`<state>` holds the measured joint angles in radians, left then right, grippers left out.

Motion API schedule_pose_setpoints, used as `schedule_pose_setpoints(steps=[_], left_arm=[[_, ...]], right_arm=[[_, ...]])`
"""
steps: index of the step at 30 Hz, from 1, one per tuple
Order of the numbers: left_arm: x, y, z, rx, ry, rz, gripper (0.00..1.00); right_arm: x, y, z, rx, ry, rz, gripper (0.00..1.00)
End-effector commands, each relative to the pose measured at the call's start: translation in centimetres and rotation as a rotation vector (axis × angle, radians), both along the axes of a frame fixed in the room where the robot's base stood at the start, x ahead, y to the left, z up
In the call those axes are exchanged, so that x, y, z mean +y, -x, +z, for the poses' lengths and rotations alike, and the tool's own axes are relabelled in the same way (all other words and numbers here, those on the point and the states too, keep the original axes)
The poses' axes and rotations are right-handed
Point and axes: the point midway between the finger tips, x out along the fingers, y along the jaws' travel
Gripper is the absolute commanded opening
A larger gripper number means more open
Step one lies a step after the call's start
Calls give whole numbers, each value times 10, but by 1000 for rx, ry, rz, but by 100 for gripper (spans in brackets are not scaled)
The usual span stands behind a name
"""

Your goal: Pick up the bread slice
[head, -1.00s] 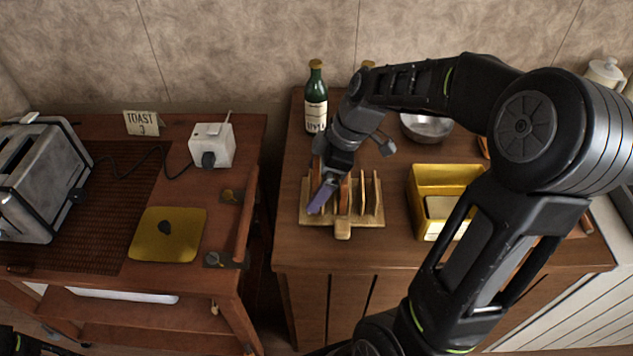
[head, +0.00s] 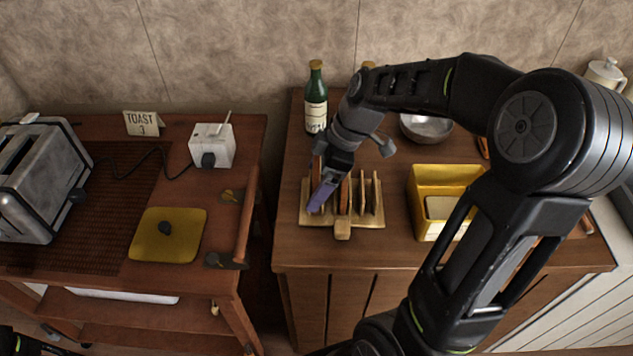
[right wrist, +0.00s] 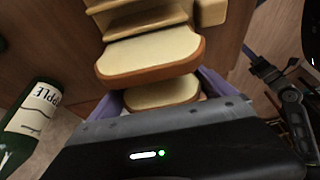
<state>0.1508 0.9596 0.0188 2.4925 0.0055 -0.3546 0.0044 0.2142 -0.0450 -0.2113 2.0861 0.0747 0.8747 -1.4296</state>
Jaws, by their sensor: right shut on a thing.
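My right gripper (head: 322,196) is over the left end of the wooden toast rack (head: 342,231), its purple fingers pointing down. In the right wrist view, the fingers stand on either side of a bread slice (right wrist: 162,95) with a pale face and brown crust, and the gripper is shut on it. The gripper hides much of this slice in the head view. Another bread slice (right wrist: 150,55) stands beside it in the rack. The held slice still appears low among the rack's slots; I cannot tell whether it is clear of them. My left gripper does not show.
A green bottle (head: 316,98) stands behind the rack. A yellow bin (head: 445,176) and a metal bowl (head: 427,128) are to its right. Across a gap on the left, a cart holds a toaster (head: 42,180), a yellow mat (head: 150,245) and a white box (head: 212,145).

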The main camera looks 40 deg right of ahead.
Motion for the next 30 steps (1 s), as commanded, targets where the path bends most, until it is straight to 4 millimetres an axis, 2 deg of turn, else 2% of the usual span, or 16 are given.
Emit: schedule_pose_setpoints(steps=[5, 8, 21, 25, 30], left_arm=[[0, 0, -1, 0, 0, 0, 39], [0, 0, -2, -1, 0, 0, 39], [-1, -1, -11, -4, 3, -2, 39], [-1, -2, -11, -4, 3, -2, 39], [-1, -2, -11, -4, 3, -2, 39]], right_arm=[[0, 0, 4, -2, 0, 1, 55], [0, -1, 13, -3, 1, 1, 55], [0, -1, 90, -3, 0, 0, 55], [0, -1, 99, -2, -1, 1, 55], [0, 0, 100, 0, -1, 0, 55]])
